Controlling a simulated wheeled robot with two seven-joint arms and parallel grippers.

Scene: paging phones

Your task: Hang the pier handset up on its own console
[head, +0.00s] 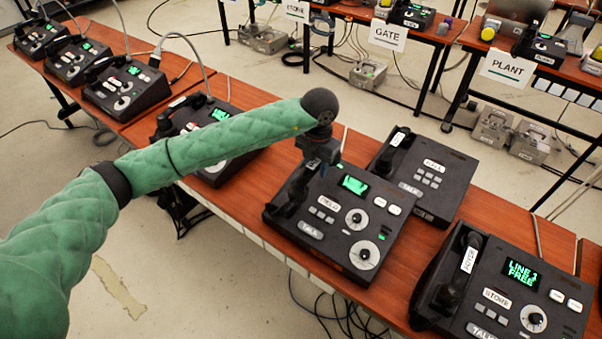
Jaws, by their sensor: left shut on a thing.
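My left gripper (318,151), at the end of the green padded arm, is over the upper left part of a black console (340,222) at the middle of the table. It is shut on a dark handset (293,192) at that console's left side. The arm hides part of it, and I cannot tell whether it rests in the cradle. I cannot read a pier label on any handset or console. The middle console has a lit green screen and a small label that I cannot read surely. My right gripper is not in view.
A console (440,172) stands behind right, and one labelled STORE (510,300) at front right shows LINE 1 FREE; both carry handsets. Another console (215,118) is partly behind my arm. Several more stand at upper left. Farther tables carry GATE (388,35) and PLANT (508,68) signs.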

